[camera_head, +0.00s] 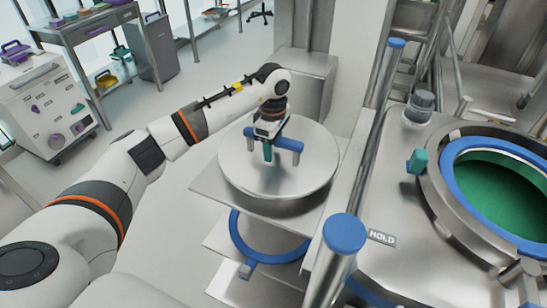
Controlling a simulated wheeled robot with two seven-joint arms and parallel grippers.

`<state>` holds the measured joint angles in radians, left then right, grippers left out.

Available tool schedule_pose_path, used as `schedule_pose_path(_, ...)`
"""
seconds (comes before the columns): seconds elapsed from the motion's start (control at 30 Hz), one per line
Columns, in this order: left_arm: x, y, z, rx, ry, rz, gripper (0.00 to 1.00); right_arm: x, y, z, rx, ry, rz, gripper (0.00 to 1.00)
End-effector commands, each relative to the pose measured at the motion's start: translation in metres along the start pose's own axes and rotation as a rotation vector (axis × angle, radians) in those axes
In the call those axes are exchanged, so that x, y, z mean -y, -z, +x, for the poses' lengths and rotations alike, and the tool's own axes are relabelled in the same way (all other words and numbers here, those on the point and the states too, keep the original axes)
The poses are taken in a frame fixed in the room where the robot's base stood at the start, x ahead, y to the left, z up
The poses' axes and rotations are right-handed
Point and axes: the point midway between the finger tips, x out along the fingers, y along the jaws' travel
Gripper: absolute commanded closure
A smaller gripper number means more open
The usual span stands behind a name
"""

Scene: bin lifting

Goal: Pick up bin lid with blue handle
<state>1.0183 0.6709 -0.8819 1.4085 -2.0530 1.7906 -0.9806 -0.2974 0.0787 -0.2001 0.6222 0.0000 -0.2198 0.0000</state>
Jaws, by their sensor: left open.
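The bin lid (302,178) is a round, silvery metal disc lying flat on a metal stand in the middle of the view. Its blue handle (291,145) is a raised bar across the top, with ends showing on both sides of my gripper. My left gripper (269,147) is over the middle of the lid, pointing down at the handle, with its jaws open. A teal finger shows on the near side of the bar and hides part of it. I cannot tell whether the fingers touch the handle. My right gripper is out of view.
A metal vessel with a blue-rimmed opening (451,168) and green inside stands at the right. A blue-capped post (344,233) and rail stand between it and the lid. A lower shelf holds a blue ring (240,240). A white cart (40,105) is at the far left.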

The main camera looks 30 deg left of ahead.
Motion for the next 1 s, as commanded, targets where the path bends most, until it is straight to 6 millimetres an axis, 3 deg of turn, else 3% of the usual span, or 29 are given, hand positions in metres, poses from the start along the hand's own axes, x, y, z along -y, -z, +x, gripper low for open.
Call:
schedule_pose_path(0.83,-0.0001,-0.0002,0.0048,0.001,-0.001,-0.001,0.53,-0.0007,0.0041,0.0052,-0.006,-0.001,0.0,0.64)
schedule_pose_path(0.87,-0.0001,-0.0002,0.0047,0.001,-0.001,-0.001,0.54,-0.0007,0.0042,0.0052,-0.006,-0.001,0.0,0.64)
schedule_pose_path(1.0,-0.0001,-0.0002,0.0047,0.001,-0.001,-0.001,0.77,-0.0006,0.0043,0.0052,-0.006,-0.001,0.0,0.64)
